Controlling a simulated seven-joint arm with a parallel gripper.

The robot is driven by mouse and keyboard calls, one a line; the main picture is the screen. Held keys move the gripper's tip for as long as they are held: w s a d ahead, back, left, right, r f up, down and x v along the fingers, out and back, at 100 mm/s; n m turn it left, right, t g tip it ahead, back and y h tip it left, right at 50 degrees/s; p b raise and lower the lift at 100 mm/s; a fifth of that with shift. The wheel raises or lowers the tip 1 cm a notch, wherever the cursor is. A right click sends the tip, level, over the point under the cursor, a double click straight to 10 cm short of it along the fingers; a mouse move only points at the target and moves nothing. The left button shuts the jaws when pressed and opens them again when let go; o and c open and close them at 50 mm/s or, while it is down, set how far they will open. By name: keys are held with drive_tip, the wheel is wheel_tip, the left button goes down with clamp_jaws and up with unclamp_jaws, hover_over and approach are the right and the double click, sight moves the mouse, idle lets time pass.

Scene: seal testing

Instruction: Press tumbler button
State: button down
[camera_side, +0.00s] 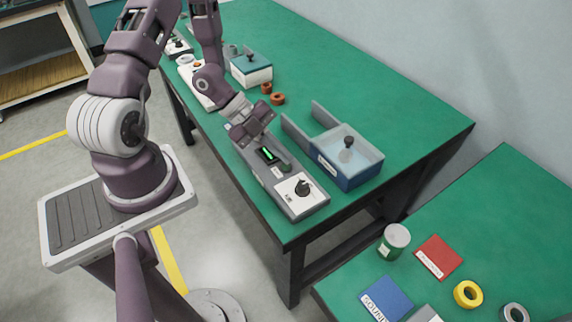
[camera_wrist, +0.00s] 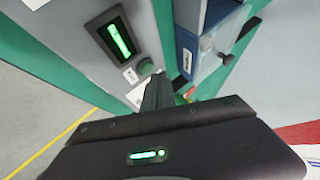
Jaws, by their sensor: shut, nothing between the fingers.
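A long grey machine (camera_side: 283,172) lies along the front edge of the green table in the side view. It has a lit green display (camera_side: 268,154) and a white panel with a black knob (camera_side: 302,186). The wrist view shows the display (camera_wrist: 119,38) and a small round button or knob (camera_wrist: 145,66) beside it; which control is the tumbler button, I cannot tell for sure. My gripper (camera_side: 262,131) is over the display end of the machine. Its dark fingers (camera_wrist: 158,90) are shut and empty, and hide part of the panel. Contact cannot be judged.
A blue box with a clear lid (camera_side: 347,165) stands right of the machine. Brown rings (camera_side: 277,99) and a teal-topped box (camera_side: 251,68) lie further back. The table's right side is clear. A second green table (camera_side: 500,215) holds a can, cards and rings.

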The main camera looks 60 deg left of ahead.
drive_tip(key=shift+r, duration=0.2)
drive_tip(key=shift+r, duration=2.5)
drive_tip(key=w+a+r+n+y, duration=0.2)
drive_tip(key=w+a+r+y, duration=0.1)
drive_tip(key=a+y, duration=0.1)
wheel_tip(320, 180, up, 18)
drive_tip(key=n+t+y, duration=0.1)
drive_tip(key=n+y, duration=0.6)
drive_tip(key=n, duration=0.6)
hover_over(282, 166)
drive_tip(key=s+a, duration=0.4)
drive_tip(key=s+d+r+n+h, duration=0.2)
drive_tip(key=s+d+n+h, duration=0.1)
drive_tip(key=s+d, duration=0.6)
drive_tip(key=shift+s+d+n+g+h, duration=0.2)
drive_tip(key=shift+s+n+g+h, duration=0.15)
drive_tip(key=shift+s+n, duration=0.6)
